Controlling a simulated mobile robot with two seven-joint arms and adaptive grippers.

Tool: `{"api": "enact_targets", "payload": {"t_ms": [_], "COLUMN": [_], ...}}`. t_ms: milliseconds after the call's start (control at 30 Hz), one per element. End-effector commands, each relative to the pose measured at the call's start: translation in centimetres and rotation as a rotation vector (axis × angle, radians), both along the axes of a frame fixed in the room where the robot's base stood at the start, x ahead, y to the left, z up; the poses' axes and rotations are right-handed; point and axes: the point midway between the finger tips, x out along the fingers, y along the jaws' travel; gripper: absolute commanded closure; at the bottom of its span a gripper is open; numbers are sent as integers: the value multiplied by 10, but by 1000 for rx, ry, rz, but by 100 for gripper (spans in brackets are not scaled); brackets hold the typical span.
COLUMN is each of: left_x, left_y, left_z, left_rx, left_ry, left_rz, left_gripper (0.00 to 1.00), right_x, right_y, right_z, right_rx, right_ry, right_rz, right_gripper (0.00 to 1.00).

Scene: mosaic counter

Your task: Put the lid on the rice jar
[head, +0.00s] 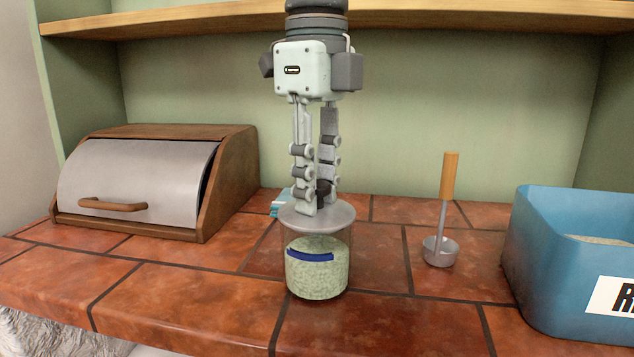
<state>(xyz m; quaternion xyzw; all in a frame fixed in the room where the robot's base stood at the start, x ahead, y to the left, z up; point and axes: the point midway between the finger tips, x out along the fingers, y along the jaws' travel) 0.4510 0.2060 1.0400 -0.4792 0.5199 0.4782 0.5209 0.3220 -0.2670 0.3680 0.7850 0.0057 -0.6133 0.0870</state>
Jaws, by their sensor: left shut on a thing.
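The rice jar (318,275) stands upright on the tiled counter in the middle of the view. It is clear glass, mostly filled with pale greenish rice, with a dark blue band on its front. The grey round lid (335,220) is level at the jar's mouth, lined up over it. I cannot tell whether it rests on the rim or hangs just above it. My left gripper (317,202) points straight down from above and is shut on the lid's dark knob, which the fingers partly hide. My right gripper is not in view.
A wooden bread box (150,180) stands at the left. A metal scoop with an upright wooden handle (445,210) stands right of the jar. A blue bin (545,240) holding grain is at the right. A small blue-white item (279,205) lies behind the lid. A shelf (440,17) runs above.

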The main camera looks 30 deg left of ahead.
Motion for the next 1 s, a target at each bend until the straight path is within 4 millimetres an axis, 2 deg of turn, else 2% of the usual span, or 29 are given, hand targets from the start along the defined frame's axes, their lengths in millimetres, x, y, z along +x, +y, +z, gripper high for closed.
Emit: {"api": "enact_targets", "payload": {"t_ms": [133,167,333,567,733,1000], "left_x": [0,0,0,0,0,0], "left_y": [0,0,0,0,0,0], "left_z": [1,1,1,0,0,1], "left_rx": [0,0,0,0,0,0], "left_ry": [-1,-1,-1,-1,0,0], "left_rz": [0,0,0,0,0,0], "left_gripper": [100,72,51,49,28,28], "right_x": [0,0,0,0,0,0], "right_y": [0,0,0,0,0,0], "right_z": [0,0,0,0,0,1], "right_rx": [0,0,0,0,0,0], "right_ry": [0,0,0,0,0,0], "right_rz": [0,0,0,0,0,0], "right_gripper": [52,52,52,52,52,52]}}
